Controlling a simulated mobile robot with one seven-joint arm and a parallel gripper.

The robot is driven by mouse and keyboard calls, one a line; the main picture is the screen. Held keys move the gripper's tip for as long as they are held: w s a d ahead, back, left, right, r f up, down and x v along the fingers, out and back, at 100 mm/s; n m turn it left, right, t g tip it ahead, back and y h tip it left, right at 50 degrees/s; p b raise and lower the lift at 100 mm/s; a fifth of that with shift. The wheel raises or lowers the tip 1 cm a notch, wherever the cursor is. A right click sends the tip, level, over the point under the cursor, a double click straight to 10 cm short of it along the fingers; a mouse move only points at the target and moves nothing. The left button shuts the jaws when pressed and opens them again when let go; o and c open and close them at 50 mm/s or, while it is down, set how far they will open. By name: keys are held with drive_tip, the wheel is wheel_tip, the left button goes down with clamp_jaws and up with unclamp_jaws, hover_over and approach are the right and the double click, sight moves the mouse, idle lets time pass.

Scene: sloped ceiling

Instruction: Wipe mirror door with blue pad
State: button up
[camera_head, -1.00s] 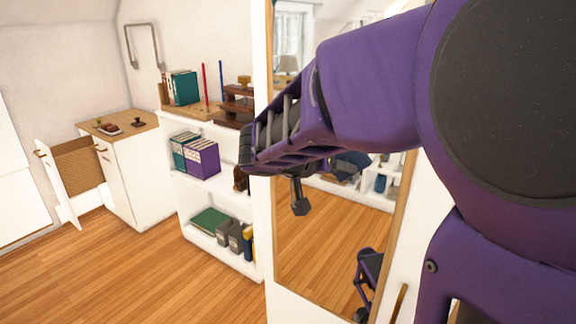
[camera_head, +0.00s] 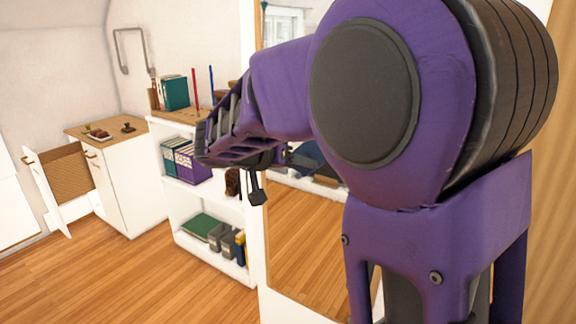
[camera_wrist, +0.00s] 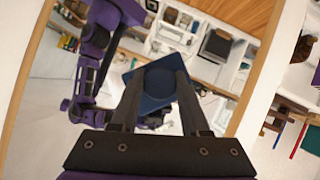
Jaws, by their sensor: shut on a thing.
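The mirror door (camera_head: 310,238) is a tall glass panel in a light wooden frame, right of the shelves in the head view. My arm covers much of it. In the wrist view the mirror (camera_wrist: 218,78) fills most of the picture and reflects the room and my purple arm. My gripper (camera_wrist: 156,76) is shut on the blue pad (camera_wrist: 154,92), a dark blue square between its two fingers. The pad is in front of the glass; I cannot tell whether it touches. In the head view the pad is not clearly visible.
A white shelf unit (camera_head: 213,215) with books and binders stands directly left of the mirror. A white cabinet (camera_head: 133,195) with an open door (camera_head: 62,193) stands further left. The wooden floor (camera_head: 120,280) in front is clear.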

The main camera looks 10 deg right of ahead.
drive_tip(key=shift+w+a, duration=0.2)
drive_tip(key=shift+a, duration=0.05)
drive_tip(key=s+a, duration=0.4)
drive_tip(key=shift+s, duration=0.15)
idle(0.4)
drive_tip(key=shift+a, duration=0.15)
drive_tip(key=shift+s+a, duration=1)
drive_tip(key=shift+s, duration=0.05)
drive_tip(key=shift+f, duration=0.1)
